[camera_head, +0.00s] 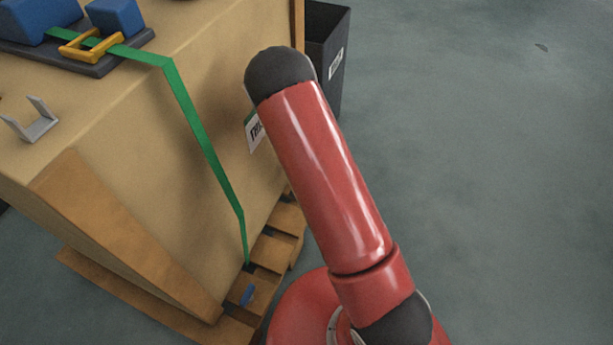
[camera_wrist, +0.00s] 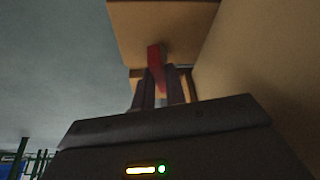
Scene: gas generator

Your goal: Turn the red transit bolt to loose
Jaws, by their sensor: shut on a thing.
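The red transit bolt (camera_wrist: 155,55) shows in the wrist view as a narrow red piece in front of a tan wooden surface. My gripper (camera_wrist: 161,75) has its two dark fingers shut on it, with the red part showing beyond and between the fingertips. The view is dim, so I cannot tell the bolt's angle or any marks near it. In the head view my red arm reaches along the side of the crate and hides the gripper and the bolt.
A large tan crate (camera_head: 120,200) stands on a wooden pallet (camera_head: 268,256). A green strap (camera_head: 190,110) runs over it to the pallet, through a yellow buckle (camera_head: 85,45). A label (camera_head: 254,132) is partly behind my arm. A dark bin (camera_head: 329,45) stands behind. Grey floor at right is open.

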